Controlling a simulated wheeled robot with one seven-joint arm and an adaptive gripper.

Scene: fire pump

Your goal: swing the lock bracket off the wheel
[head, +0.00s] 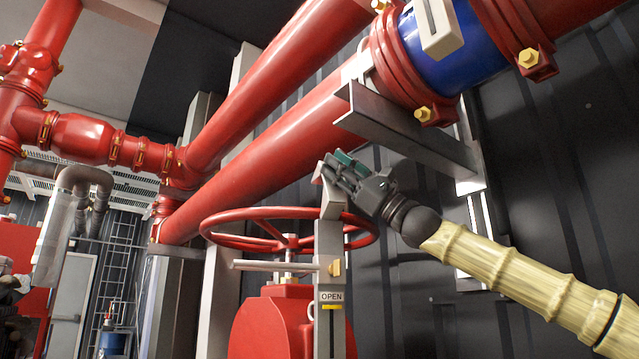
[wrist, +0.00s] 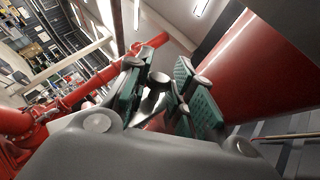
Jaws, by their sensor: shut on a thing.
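The red handwheel (head: 237,241) lies nearly flat above a red valve body. The grey lock bracket (head: 331,199) stands upright at the wheel's right front, its bent upper end crossing the rim. A grey post with an "OPEN" label (head: 331,297) continues below it. My gripper (head: 338,167) is at the bracket's top, above the rim, reaching in from the right. Its green-padded fingers (wrist: 160,78) are shut on the bracket's upper end. In the wrist view a small grey knob-like part (wrist: 158,79) shows between the fingers. The exact contact is partly hidden by the fingers.
A thick red pipe (head: 275,160) runs diagonally behind and above my gripper. A grey steel support beam (head: 405,130) is close above my gripper and wrist. A grey horizontal rod (head: 270,265) extends left from the post. A dark ribbed wall stands behind.

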